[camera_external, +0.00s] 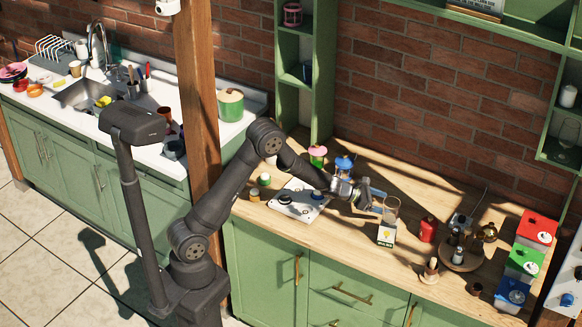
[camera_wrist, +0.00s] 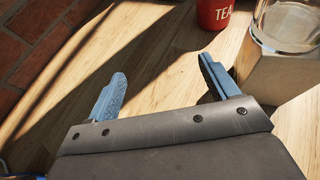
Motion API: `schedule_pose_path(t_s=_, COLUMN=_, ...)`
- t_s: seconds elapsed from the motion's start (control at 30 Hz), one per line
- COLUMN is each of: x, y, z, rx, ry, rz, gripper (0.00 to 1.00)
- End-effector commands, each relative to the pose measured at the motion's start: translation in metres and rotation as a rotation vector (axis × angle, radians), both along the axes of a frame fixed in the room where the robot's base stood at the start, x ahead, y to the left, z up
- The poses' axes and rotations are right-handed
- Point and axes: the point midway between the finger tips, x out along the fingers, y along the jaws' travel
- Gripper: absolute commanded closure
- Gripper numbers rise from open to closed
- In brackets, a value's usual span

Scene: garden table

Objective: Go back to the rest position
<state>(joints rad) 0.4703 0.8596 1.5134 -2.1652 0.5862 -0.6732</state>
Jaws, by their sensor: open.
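A red tea tin (camera_external: 428,229) stands right of the jar. A round wooden stand (camera_external: 471,262) and red (camera_external: 537,229), green and blue boxes are farther right. A wooden post (camera_external: 196,95) rises behind my arm.

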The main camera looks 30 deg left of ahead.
Motion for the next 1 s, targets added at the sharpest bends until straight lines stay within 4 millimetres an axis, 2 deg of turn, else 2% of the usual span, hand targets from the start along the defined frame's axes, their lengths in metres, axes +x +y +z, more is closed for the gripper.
schedule_pose_path(t_s=0.1, x=0.000, y=0.000, z=-0.013, rx=0.001, ry=0.002, rz=-0.001, gripper=0.20)
schedule_pose_path(t_s=0.2, x=0.000, y=0.000, z=-0.017, rx=-0.001, ry=0.001, rz=-0.001, gripper=0.20)
schedule_pose_path(t_s=0.63, x=0.000, y=-0.001, z=-0.017, rx=-0.001, ry=0.000, rz=-0.001, gripper=0.20)
schedule_pose_path(t_s=0.77, x=0.000, y=0.000, z=-0.007, rx=-0.001, ry=-0.002, rz=-0.002, gripper=0.20)
schedule_pose_path(t_s=1.0, x=0.001, y=-0.001, z=0.037, rx=-0.002, ry=-0.005, rz=-0.002, gripper=0.20)
